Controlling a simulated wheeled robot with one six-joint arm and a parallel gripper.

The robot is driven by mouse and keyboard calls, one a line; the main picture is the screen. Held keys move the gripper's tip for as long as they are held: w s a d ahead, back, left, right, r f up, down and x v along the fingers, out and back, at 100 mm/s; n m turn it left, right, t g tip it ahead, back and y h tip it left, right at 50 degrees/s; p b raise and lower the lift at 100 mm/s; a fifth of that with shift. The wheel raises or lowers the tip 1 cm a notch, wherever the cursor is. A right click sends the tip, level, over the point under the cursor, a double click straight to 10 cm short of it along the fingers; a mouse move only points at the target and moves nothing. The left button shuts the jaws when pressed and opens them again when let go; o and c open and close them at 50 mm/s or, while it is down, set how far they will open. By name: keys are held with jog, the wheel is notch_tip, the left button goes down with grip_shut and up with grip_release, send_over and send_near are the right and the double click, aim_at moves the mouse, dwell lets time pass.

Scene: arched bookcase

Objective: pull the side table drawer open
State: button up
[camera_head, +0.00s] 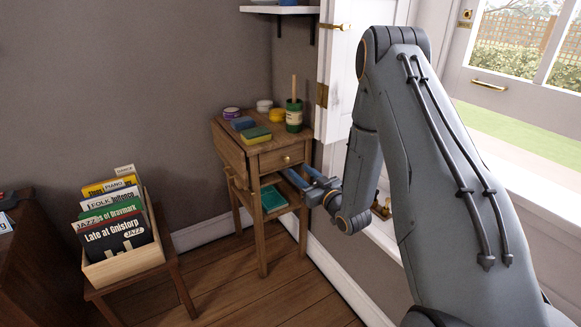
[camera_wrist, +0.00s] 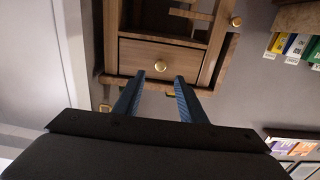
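The wooden side table (camera_head: 261,163) stands against the wall in the head view. Its drawer (camera_head: 270,161) is closed and has a round brass knob (camera_head: 287,159). In the wrist view, which looks upside down, the drawer front (camera_wrist: 185,66) and the knob (camera_wrist: 158,66) show just beyond my fingertips. My gripper (camera_head: 297,174) is in front of the table, just below the knob in the head view. Its two blue fingers (camera_wrist: 160,78) are apart with nothing between them. The knob appears between the fingers' lines but ahead of the tips, not gripped.
On the table top are a green jar (camera_head: 294,116), sponges (camera_head: 256,135) and small tubs. A teal book (camera_head: 273,199) lies on the lower shelf. A crate of records (camera_head: 124,265) stands at left. The white door frame (camera_head: 341,85) is close on the right.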

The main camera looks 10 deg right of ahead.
aim_at(287, 160)
jog(key=x, duration=0.7)
jog(key=shift+w+a, duration=0.1)
jog(key=shift+w, duration=0.05)
grip_shut()
